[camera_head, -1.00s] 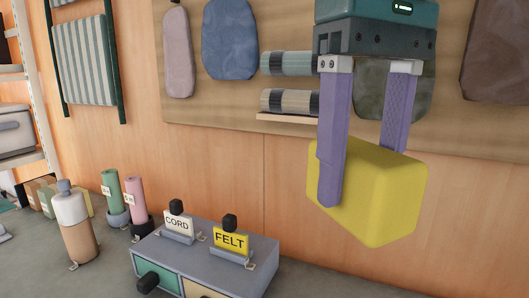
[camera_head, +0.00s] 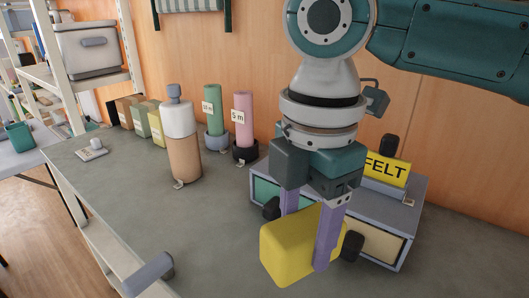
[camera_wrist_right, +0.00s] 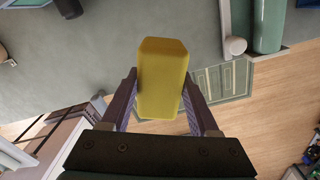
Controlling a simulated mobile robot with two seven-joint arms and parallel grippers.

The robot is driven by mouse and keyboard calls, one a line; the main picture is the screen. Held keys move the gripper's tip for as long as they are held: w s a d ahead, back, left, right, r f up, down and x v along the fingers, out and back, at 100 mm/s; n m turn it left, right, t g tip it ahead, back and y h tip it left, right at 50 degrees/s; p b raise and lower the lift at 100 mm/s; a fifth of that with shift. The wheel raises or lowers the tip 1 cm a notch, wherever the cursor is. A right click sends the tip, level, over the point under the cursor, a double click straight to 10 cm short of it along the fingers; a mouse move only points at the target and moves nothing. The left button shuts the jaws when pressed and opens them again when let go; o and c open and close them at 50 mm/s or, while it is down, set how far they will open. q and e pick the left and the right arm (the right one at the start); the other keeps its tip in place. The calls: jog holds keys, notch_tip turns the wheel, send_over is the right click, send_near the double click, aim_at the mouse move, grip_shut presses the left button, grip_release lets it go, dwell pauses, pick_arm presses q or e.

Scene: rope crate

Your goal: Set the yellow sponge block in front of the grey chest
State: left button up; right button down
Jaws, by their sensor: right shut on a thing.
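The yellow sponge block (camera_head: 290,250) is held between the purple fingers of my right gripper (camera_head: 306,235), which is shut on it. It also shows upright between the fingers in the right wrist view (camera_wrist_right: 162,80). The grey chest (camera_head: 418,210) stands on the counter, with a green drawer front, a cream drawer front and dark knobs. The block is in front of the chest in the head view and covers part of its front. I cannot tell whether the block touches the counter. My left gripper is not in view.
A FELT sign (camera_head: 386,169) stands on the chest. A tan-and-white bottle (camera_head: 182,145), a green roll (camera_head: 213,112) and a pink roll (camera_head: 243,118) stand left of it. A grey handle-like part (camera_head: 148,273) is at the counter's front edge. The counter's left middle (camera_head: 150,210) is clear.

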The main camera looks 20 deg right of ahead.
jog(key=f+n, duration=0.1)
jog(key=f, duration=0.1)
jog(key=f+n+b, duration=0.1)
jog(key=f+n, duration=0.2)
jog(key=f, duration=0.1)
jog(key=shift+s+a, duration=0.35)
jog(key=shift+a, duration=0.05)
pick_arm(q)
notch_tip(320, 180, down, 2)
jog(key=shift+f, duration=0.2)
pick_arm(e)
jog(key=shift+n, duration=0.3)
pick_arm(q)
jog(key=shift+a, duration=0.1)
pick_arm(e)
jog(key=shift+r+p, duration=0.2)
jog(key=shift+p, duration=0.2)
notch_tip(320, 180, down, 5)
jog(key=b, duration=0.3)
jog(key=shift+f, duration=0.15)
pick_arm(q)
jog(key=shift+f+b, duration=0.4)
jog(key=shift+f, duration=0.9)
pick_arm(e)
jog(key=shift+f, duration=0.55)
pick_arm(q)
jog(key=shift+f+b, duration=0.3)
pick_arm(e)
jog(key=shift+f, duration=0.45)
